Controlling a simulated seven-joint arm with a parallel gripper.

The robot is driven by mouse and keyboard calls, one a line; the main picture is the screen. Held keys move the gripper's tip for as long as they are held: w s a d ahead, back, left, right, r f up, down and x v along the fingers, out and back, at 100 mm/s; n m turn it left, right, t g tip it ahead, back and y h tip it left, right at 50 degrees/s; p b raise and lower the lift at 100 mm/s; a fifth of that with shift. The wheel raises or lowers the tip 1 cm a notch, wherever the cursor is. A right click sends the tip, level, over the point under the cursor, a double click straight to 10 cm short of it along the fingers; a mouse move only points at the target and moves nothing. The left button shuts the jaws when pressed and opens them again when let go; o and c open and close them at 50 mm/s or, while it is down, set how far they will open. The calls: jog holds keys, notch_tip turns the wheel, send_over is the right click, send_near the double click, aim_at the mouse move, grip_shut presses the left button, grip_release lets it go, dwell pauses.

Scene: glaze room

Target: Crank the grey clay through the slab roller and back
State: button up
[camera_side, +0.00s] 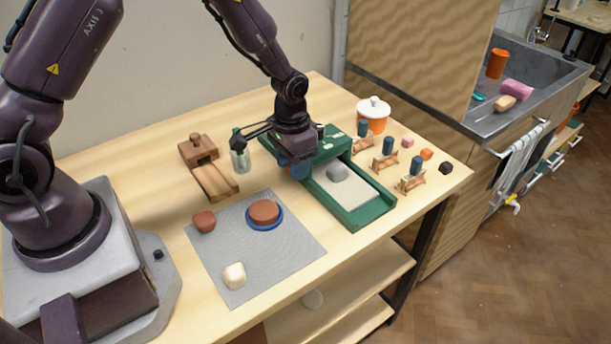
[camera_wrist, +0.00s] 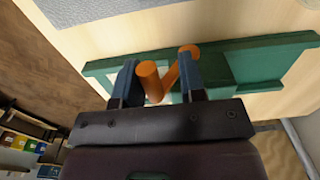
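The green slab roller (camera_side: 352,222) stands at the table's right side. The grey clay (camera_side: 338,172) lies as a rounded lump on the pale sheet (camera_side: 350,197) on its bed, in front of the roller housing. My gripper (camera_side: 297,172) points down at the slab roller's left side. In the wrist view, my gripper (camera_wrist: 158,80) is open, with the upright orange crank handle (camera_wrist: 148,75) between its fingers, closer to the left finger. Whether they touch is unclear. The orange crank arm (camera_wrist: 170,77) runs toward the green frame. The crank is hidden in the side view.
A wooden block device (camera_side: 212,178) and a glass jar (camera_side: 241,160) stand left of my gripper. A grey mat (camera_side: 285,250) in front holds clay pieces and a blue dish. Blue-handled wooden stands (camera_side: 411,180), small cubes and a lidded orange pot (camera_side: 373,120) are right of the roller.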

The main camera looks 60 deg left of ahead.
jog(key=shift+a, duration=0.3)
jog(key=shift+a+r, duration=0.3)
jog(key=shift+a, duration=0.25)
jog(key=shift+a+r, duration=0.25)
jog(key=shift+a, duration=0.3)
jog(key=a, duration=0.3)
dwell(0.4)
